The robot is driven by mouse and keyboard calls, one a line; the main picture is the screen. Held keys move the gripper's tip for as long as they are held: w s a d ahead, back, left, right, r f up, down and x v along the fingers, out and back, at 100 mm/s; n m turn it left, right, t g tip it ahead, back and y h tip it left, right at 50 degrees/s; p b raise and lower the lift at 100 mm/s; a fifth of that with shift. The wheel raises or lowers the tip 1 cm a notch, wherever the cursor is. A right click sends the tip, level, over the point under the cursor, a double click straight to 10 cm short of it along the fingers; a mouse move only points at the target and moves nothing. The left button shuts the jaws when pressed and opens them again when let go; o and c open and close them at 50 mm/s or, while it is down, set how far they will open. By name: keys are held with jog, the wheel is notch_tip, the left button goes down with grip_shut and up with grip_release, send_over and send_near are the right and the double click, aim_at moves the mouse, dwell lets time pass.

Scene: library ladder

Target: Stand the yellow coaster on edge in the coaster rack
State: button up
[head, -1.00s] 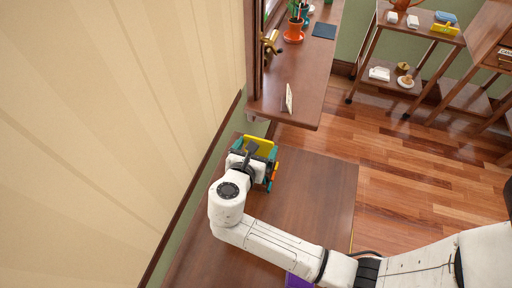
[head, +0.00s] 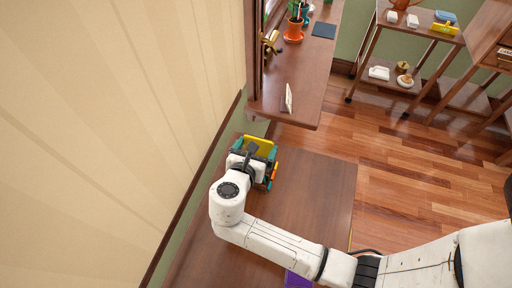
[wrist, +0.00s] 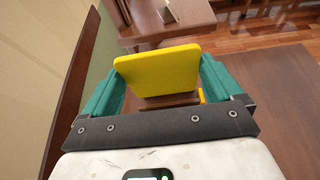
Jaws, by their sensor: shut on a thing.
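The yellow coaster (wrist: 157,72) is a flat, rounded square standing upright between the teal fingers of my gripper (wrist: 158,85). The fingers press on its left and right edges. In the head view the coaster (head: 259,145) shows just beyond my gripper (head: 257,149), above the far left part of the brown table. I cannot make out the coaster rack clearly. Small orange and yellow bits (head: 274,172) show beside my gripper, and a brown piece (wrist: 170,100) shows below the coaster. My wrist hides most of what lies under it, so I cannot tell whether the coaster touches anything.
The table (head: 310,190) is bare to the right of my gripper. A higher wooden shelf (head: 300,85) beyond it bears a small card (head: 288,98) and an orange pot (head: 294,32). A cream wall is at left. A purple thing (head: 297,281) lies near the bottom.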

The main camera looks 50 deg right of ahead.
jog(key=shift+f+b, duration=0.7)
jog(key=shift+f, duration=0.85)
jog(key=shift+r+p, duration=0.2)
jog(key=shift+p, duration=0.1)
jog(key=shift+r+p, duration=1.05)
jog(key=shift+p, duration=0.15)
jog(key=shift+p, duration=1.1)
dwell(0.8)
jog(key=shift+f+b, duration=0.65)
jog(key=shift+f, duration=0.55)
dwell(0.3)
jog(key=o, duration=0.7)
jog(key=shift+a, duration=0.1)
jog(key=b+v, duration=0.1)
jog(key=v, duration=0.9)
jog(key=shift+a, duration=0.3)
jog(key=shift+s+r, duration=0.15)
